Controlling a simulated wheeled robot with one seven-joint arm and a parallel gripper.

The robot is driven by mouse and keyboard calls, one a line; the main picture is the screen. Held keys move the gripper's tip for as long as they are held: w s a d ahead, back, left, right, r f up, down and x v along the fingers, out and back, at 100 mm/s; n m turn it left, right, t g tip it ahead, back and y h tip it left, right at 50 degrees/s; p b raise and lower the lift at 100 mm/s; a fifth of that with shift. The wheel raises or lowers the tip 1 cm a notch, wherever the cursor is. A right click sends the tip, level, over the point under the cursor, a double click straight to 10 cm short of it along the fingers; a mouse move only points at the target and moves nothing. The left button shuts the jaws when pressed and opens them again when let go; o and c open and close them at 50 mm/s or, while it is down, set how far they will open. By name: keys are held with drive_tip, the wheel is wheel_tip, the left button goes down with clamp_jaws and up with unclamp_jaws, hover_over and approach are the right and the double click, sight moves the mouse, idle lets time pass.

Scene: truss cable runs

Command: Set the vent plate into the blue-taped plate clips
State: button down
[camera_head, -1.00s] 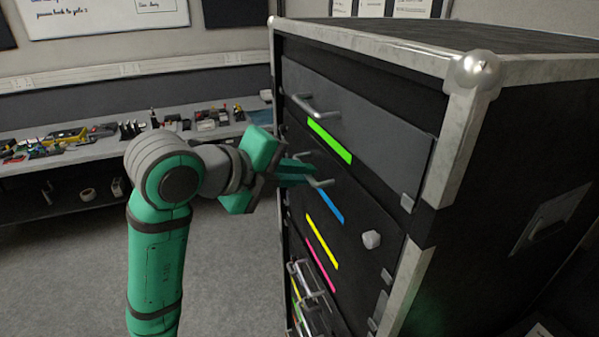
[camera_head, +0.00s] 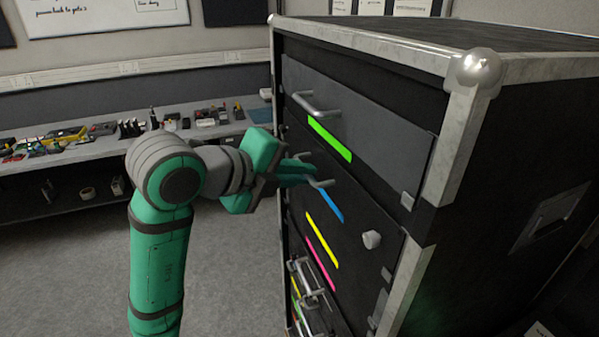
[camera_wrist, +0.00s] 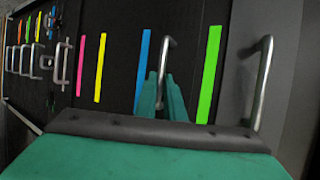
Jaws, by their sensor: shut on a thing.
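My gripper (camera_head: 308,176) is shut on a metal bar handle (camera_head: 322,184) at the front of the tall black case. The handle also shows in the wrist view (camera_wrist: 170,42), between my fingertips (camera_wrist: 166,80). The black panel (camera_head: 352,180) behind this handle looks like the vent plate, but its edges and any vents are hard to make out. A blue tape strip (camera_head: 331,205) lies just below the handle; it also shows in the wrist view (camera_wrist: 142,68). A light knob (camera_head: 371,240) sits to its right. I cannot tell how the plate meets its clips.
A grey panel (camera_head: 385,125) with its own handle (camera_head: 316,104) and green tape (camera_head: 330,140) is above. Yellow (camera_head: 322,240) and pink tape (camera_head: 320,264) and more handles (camera_head: 305,290) are below. A cluttered bench (camera_head: 80,165) stands behind left. The floor at left is clear.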

drive_tip(key=shift+d+f, duration=0.1)
drive_tip(key=shift+d, duration=0.15)
drive_tip(key=c, duration=1.8)
unclamp_jaws()
drive_tip(key=shift+o, duration=0.2)
drive_tip(key=shift+a, duration=0.15)
drive_tip(key=a+f+v, duration=0.1)
drive_tip(key=v, duration=0.7)
drive_tip(key=w+a+f+v, duration=0.1)
drive_tip(key=a+v, duration=0.1)
drive_tip(key=v, duration=0.6)
drive_tip(key=shift+f, duration=0.2)
